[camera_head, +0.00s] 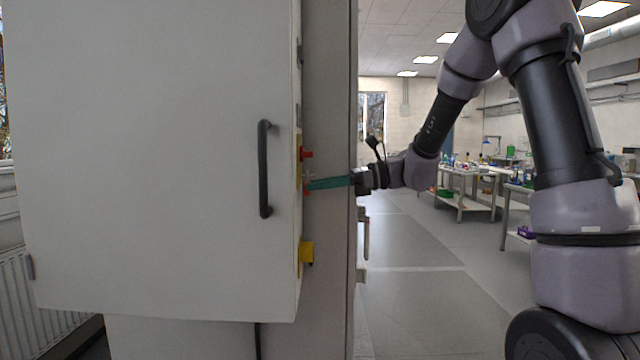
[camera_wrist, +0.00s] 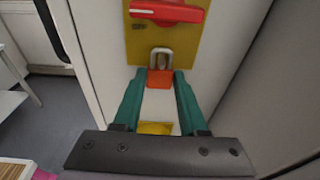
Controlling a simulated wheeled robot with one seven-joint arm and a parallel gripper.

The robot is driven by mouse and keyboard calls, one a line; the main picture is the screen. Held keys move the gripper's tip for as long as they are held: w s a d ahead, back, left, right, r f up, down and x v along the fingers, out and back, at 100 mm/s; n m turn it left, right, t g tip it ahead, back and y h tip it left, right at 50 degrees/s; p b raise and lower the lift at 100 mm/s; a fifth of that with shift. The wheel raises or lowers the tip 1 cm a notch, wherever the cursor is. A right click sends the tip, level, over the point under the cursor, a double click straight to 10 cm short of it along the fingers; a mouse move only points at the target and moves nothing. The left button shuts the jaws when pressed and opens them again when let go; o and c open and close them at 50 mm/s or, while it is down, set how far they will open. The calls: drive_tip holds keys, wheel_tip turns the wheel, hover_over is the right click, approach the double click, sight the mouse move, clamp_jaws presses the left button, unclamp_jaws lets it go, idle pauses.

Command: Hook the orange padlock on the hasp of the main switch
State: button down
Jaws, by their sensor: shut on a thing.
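The orange padlock (camera_wrist: 160,79) is between the tips of my gripper's green fingers (camera_wrist: 159,73), with its pale metal shackle (camera_wrist: 161,55) pointing up. My gripper is shut on the padlock's body. The shackle is in front of the lower part of the main switch's yellow plate (camera_wrist: 145,45), below the red handle (camera_wrist: 168,11). I cannot make out the hasp clearly, nor whether the shackle passes through it. In the head view, my gripper (camera_head: 309,185) reaches from the right to the cabinet's side, just below the red handle (camera_head: 307,155). The padlock is mostly hidden there.
A yellow part (camera_head: 306,252) sticks out lower on the same cabinet side; it also shows between my fingers in the wrist view (camera_wrist: 155,128). The white cabinet door (camera_head: 150,150) with a black handle (camera_head: 264,170) is at left. A grey panel (camera_head: 328,80) stands close behind my fingers.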

idle(0.4)
drive_tip(key=shift+c, duration=1.8)
unclamp_jaws()
drive_tip(key=d+r, duration=0.2)
drive_tip(key=d, duration=0.8)
drive_tip(key=s+d+f+n+h, duration=0.25)
drive_tip(key=s+n+h, duration=0.45)
drive_tip(key=s, duration=0.6)
drive_tip(key=s+d+r+n+t+h, duration=0.2)
drive_tip(key=s+d+n+t+h, duration=0.4)
drive_tip(key=d, duration=0.5)
drive_tip(key=shift+s+n+t+h, duration=0.35)
drive_tip(key=shift+n+h, duration=0.25)
drive_tip(key=shift+n, duration=0.1)
